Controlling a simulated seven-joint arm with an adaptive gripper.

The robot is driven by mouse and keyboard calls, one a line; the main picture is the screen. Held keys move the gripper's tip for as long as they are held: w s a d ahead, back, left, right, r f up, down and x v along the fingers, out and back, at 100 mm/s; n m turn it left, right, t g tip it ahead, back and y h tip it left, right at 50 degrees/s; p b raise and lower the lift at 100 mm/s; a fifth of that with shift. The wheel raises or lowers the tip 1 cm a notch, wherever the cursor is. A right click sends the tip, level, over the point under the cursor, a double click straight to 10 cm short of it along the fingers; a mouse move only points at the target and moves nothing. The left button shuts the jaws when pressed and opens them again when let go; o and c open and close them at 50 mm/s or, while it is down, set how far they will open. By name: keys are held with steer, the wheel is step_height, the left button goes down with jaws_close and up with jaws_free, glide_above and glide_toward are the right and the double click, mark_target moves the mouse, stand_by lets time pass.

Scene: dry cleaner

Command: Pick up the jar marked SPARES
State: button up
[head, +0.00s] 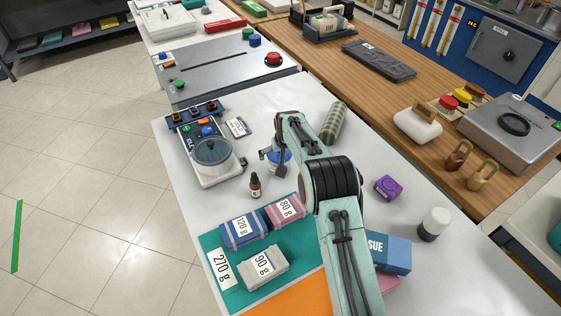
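My arm reaches from the bottom of the head view over the white table. My gripper (268,158) is at its far end, mostly hidden by my arm. Only a small dark part shows, so I cannot see whether the fingers are open or shut. A blue and white round container (280,164) is right beside or under the gripper, partly covered by my arm. It may be the jar, but no SPARES lettering is readable on it. I cannot tell whether the gripper touches it. A white cylinder with a dark base (434,223) stands at the right, showing no readable marking.
A scale (212,155) and a brown dropper bottle (255,186) stand left of the gripper. Weighted packs, including a blue one (241,233), lie on a teal mat (211,243). A green-grey roll (333,122) lies behind my arm. A purple box (388,188) sits right.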

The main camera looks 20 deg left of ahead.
steer(key=x, duration=0.5)
steer(key=shift+w+f, duration=0.15)
steer(key=shift+f, duration=0.25)
steer(key=c, duration=1.1)
